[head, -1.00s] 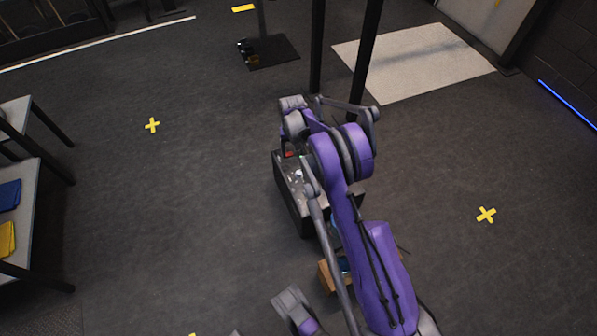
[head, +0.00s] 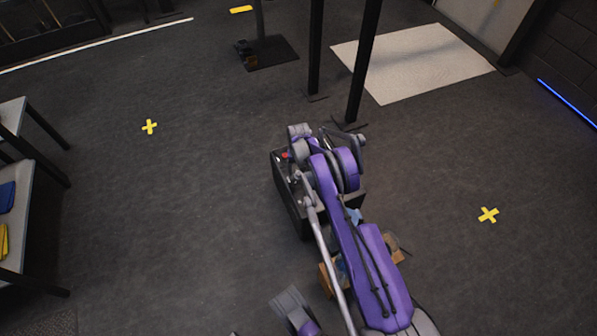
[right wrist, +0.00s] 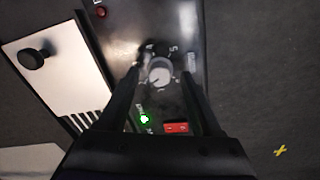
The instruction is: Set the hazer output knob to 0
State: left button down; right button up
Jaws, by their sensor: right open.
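The hazer (head: 288,205) is a black box on the floor in the middle of the head view, partly hidden under my right arm. In the right wrist view its dark top panel (right wrist: 184,30) carries a round grey knob (right wrist: 160,73) with printed marks around it; a "5" is readable just above the knob. The knob's exact setting is too small to read. My right gripper (right wrist: 163,80) is open, with one finger on each side of the knob; I cannot tell whether they touch it. My left gripper is not recognisable in view.
A red switch (right wrist: 176,127), a green-lit button (right wrist: 145,119) and a red button (right wrist: 101,12) share the panel. A pale plate with a black knob (right wrist: 34,58) is beside it. Dark posts (head: 362,65) stand behind the hazer; floor left is clear.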

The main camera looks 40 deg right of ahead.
jog(key=shift+f, duration=0.2)
jog(key=shift+c, duration=0.3)
grip_shut()
